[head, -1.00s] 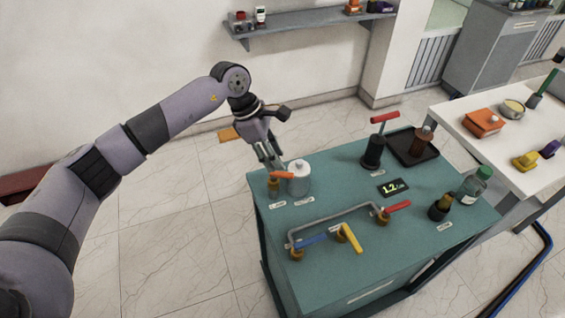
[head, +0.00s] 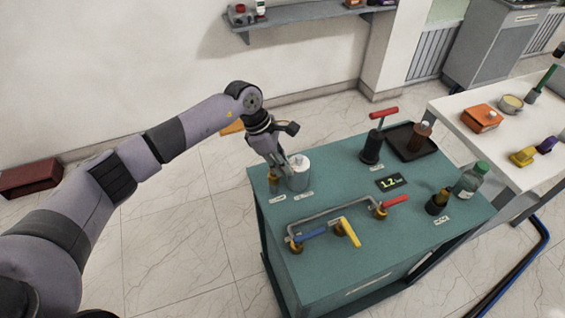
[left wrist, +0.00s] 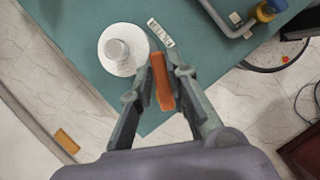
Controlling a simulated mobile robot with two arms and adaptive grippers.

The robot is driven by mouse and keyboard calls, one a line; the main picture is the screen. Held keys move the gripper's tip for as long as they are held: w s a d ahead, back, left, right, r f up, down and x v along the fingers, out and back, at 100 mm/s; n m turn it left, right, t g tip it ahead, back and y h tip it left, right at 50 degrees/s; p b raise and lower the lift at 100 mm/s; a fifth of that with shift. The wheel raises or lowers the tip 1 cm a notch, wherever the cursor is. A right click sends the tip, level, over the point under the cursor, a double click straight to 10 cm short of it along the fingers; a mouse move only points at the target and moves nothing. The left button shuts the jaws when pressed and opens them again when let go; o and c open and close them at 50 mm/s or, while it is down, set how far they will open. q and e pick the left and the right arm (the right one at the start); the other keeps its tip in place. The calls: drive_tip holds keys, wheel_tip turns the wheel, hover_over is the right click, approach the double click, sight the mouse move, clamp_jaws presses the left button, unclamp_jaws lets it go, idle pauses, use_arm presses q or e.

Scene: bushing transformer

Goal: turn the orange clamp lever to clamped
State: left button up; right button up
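The orange clamp lever (left wrist: 161,82) lies between the two fingers of my left gripper (left wrist: 160,80) in the left wrist view. The fingers flank it closely; I cannot tell whether they press on it. In the head view my left gripper (head: 285,168) is down at the table's back left corner, and it hides the lever. The lever's brass-coloured post (head: 273,182) shows below the fingers. A white-topped cylinder (head: 299,175) stands just right of the fingers; it also shows in the left wrist view (left wrist: 122,50). My right gripper is in neither view.
The teal table (head: 330,267) also bears a grey pipe with a blue lever (head: 313,234), a yellow lever (head: 351,232) and a red lever (head: 396,201). A black post with a red T-handle (head: 384,113), a dark tray (head: 405,152) and a green-capped bottle (head: 471,180) stand farther right.

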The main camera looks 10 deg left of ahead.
use_arm(q)
clamp_jaws()
drive_tip(key=shift+w, duration=0.1)
drive_tip(key=shift+w+a+n+t+b, duration=0.15)
drive_tip(key=shift+n+t+b, duration=0.1)
drive_tip(key=shift+n+b, duration=0.35)
drive_tip(key=shift+w+d+n+t+b, duration=0.1)
drive_tip(key=shift+n+t+b, duration=0.25)
drive_tip(key=shift+n, duration=0.45)
drive_tip(key=shift+w+a+n+t+y+b, duration=0.15)
drive_tip(key=shift+n+t+y+b, duration=0.1)
drive_tip(key=shift+n+b, duration=0.4)
drive_tip(key=shift+w+a+n+t+y+b, duration=0.15)
drive_tip(key=shift+n+t+b, duration=0.15)
drive_tip(key=shift+n, duration=0.65)
drive_tip(key=shift+d, duration=0.1)
drive_tip(key=shift+r, duration=0.1)
drive_tip(key=shift+o, duration=2.4)
unclamp_jaws()
